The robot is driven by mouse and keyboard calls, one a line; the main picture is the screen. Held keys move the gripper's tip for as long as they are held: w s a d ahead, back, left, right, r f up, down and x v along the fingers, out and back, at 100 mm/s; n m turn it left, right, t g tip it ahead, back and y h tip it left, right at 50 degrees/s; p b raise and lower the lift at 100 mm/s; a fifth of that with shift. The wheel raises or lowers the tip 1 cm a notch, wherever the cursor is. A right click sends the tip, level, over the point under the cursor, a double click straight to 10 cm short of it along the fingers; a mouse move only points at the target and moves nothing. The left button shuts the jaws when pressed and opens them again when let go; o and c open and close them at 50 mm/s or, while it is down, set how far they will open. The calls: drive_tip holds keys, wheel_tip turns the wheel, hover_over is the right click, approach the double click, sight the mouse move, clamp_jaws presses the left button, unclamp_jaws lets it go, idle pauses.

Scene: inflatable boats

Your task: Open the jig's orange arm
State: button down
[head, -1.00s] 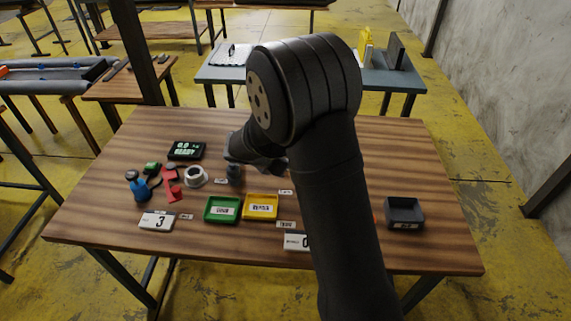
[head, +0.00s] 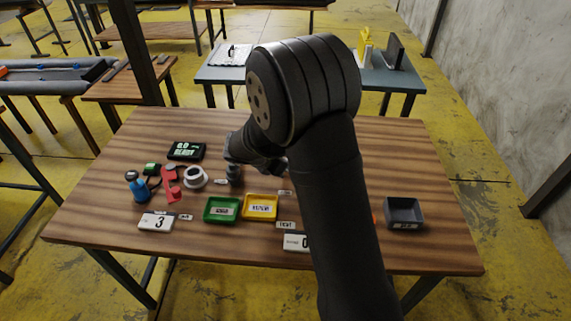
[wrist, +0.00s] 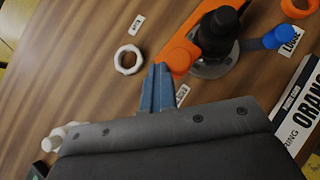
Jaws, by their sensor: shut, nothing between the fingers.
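In the wrist view, the jig's orange arm (wrist: 213,36) runs from a rounded end (wrist: 179,59) up and right past a black knob (wrist: 221,23). A grey round base (wrist: 215,66) lies under it. My gripper (wrist: 161,72) is shut and empty, with its blue-grey fingertips just left of the arm's rounded end. I cannot tell whether they touch it. In the head view, my own arm hides most of the jig and the gripper's fingers; only a small orange spot (head: 374,217) shows beside my arm.
A white ring (wrist: 128,60) lies left of my fingertips. A blue piece (wrist: 281,38) and a white sign (wrist: 299,105) are to the right. In the head view, green (head: 222,217) and yellow (head: 260,216) trays and a grey bin (head: 403,200) stand on the wooden table (head: 440,245).

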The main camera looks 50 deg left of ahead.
drive_tip(key=shift+w+d+f, duration=0.15)
drive_tip(key=shift+w+d, duration=0.05)
drive_tip(key=shift+d, duration=0.3)
drive_tip(key=s+d+f+v, duration=0.1)
drive_tip(key=s+f+v, duration=0.1)
drive_tip(key=v, duration=1.1)
drive_tip(key=w+d+r+m+g+y, duration=0.25)
drive_tip(key=d+m, duration=0.25)
drive_tip(key=m, duration=0.8)
drive_tip(key=w+d+r+m+g+y, duration=0.1)
drive_tip(key=d+m+g, duration=0.3)
drive_tip(key=m, duration=0.9)
drive_tip(key=w+a+f, duration=0.4)
drive_tip(key=w+f, duration=0.1)
drive_tip(key=f, duration=0.4)
drive_tip(key=shift+a+f+m+t, duration=0.3)
drive_tip(key=shift+f+t, duration=0.05)
